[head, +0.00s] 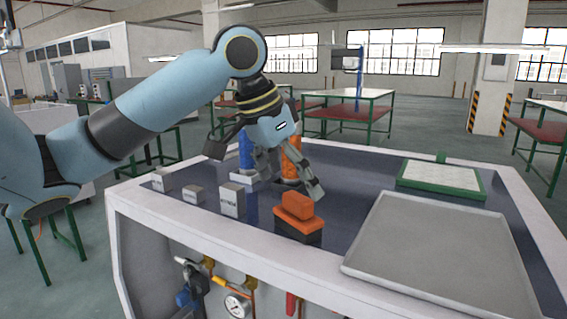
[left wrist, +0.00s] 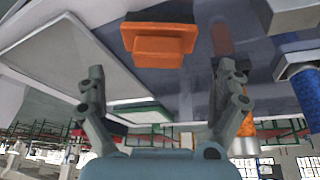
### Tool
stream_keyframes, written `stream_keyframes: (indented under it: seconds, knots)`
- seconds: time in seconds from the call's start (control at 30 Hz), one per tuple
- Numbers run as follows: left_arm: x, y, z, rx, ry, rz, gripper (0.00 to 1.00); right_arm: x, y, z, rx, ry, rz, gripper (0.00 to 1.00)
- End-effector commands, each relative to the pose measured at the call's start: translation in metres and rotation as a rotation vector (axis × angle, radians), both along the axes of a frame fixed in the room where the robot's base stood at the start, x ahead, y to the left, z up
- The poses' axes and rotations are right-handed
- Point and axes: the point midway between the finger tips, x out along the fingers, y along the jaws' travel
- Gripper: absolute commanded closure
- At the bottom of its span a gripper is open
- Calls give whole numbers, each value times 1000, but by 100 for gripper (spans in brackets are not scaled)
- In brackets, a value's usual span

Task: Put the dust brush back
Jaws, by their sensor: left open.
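The dust brush appears to be the orange block on a dark base (head: 297,208), standing on the dark blue bench top near its front edge. It also shows at the top of the left wrist view (left wrist: 158,42). My left gripper (head: 291,182) hangs just behind and above it, with its fingers spread. In the left wrist view the two fingers (left wrist: 160,85) are apart with nothing between them, and the orange block lies beyond their tips. My right gripper is in neither view.
A large grey tray (head: 440,245) lies at the right, with a green-framed white panel (head: 440,178) behind it. Small grey labelled blocks (head: 231,200) stand at the left. A blue cylinder (head: 246,150) and an orange cylinder (head: 292,160) stand behind the gripper.

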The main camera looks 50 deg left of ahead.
Motion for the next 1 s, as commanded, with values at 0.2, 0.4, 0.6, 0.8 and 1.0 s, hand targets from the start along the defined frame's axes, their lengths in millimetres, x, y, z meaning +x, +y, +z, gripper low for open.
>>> stream_keyframes:
  seconds: [0.2, 0.4, 0.6, 0.8, 1.0]
  knots:
    - [-12, 3, 29, 2, -1, 0, 0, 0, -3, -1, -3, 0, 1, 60]
    - [-15, 2, 37, -1, 1, 1, 0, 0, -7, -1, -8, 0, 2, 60]
    - [-15, 2, 37, -1, 1, 1, 0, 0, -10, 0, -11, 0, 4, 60]
    - [-15, 2, 37, -1, 1, 1, 0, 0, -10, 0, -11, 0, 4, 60]
    - [-15, 2, 37, -1, 1, 1, 0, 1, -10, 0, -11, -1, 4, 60]
